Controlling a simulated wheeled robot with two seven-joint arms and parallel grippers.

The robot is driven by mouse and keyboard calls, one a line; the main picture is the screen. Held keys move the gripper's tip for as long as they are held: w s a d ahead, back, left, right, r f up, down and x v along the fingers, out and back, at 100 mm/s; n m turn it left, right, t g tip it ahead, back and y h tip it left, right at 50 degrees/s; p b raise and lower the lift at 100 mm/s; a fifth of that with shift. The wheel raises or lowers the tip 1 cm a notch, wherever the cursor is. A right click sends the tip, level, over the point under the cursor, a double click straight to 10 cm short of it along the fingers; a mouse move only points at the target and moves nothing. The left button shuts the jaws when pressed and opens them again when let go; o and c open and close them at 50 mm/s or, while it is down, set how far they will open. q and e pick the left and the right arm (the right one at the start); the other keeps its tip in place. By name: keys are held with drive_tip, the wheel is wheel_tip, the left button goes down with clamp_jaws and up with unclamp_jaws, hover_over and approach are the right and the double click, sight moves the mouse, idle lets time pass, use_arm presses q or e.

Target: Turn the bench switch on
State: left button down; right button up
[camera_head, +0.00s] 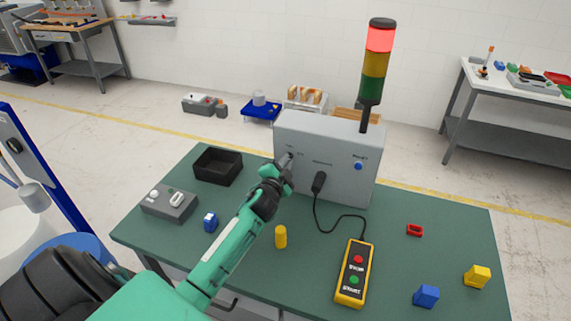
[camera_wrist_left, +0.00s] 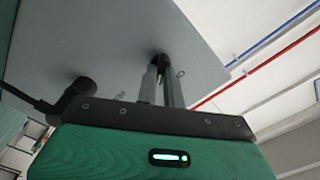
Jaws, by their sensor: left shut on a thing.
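The grey control box (camera_head: 325,185) stands at the back of the green bench. My left gripper (camera_head: 289,158) reaches its front face at the upper left, where the switch sits. In the left wrist view, my left gripper (camera_wrist_left: 161,80) is shut around the small dark switch (camera_wrist_left: 160,59) on the box face. The fingers hide most of the switch, so I cannot tell its position. A blue reset button (camera_head: 358,166) is at the right of the box face. The signal tower on the box has a bright red top segment (camera_head: 380,39). My right gripper is not in view.
A black plug and cable run from the box to a yellow start/stop pendant (camera_head: 354,273). A black tray (camera_head: 217,165), a grey device (camera_head: 169,204), a yellow cylinder (camera_head: 281,237) and several small blocks lie on the bench (camera_head: 440,240). The bench's right middle is mostly clear.

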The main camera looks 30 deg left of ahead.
use_arm(q)
drive_tip(key=shift+f+m, duration=0.1)
drive_tip(key=shift+m, duration=3.4)
drive_tip(key=c, duration=1.5)
unclamp_jaws()
drive_tip(key=shift+b+v, duration=2)
drive_tip(key=shift+v, duration=4.9)
